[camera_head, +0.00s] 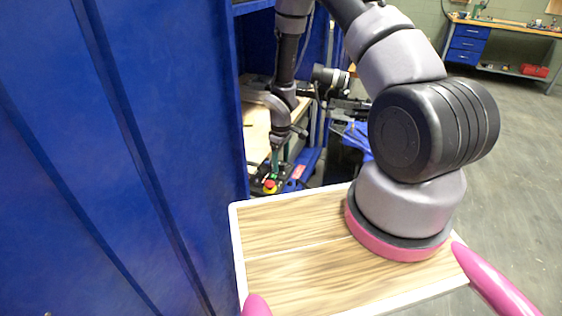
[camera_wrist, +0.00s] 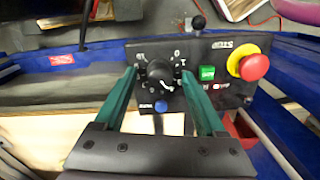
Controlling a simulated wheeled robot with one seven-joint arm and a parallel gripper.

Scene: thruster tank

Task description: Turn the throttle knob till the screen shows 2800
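The throttle knob (camera_wrist: 159,74) is round and black with a white mark, on a dark control panel (camera_wrist: 222,52) with white lettering around it. My gripper (camera_wrist: 158,80) is open, with one green finger on each side of the knob. Gaps seem to show between fingers and knob; I cannot tell whether either touches. In the head view my gripper is small beside the panel at the bench, and the knob cannot be made out. No screen with a readable number shows in either view.
Right of the knob are a green button (camera_wrist: 207,73) and a red stop button (camera_wrist: 253,67) on a yellow base. A blue button (camera_wrist: 161,105) sits just below the knob. A black lever (camera_wrist: 198,22) stands behind the panel. A tall blue wall (camera_head: 120,150) stands left of my arm.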

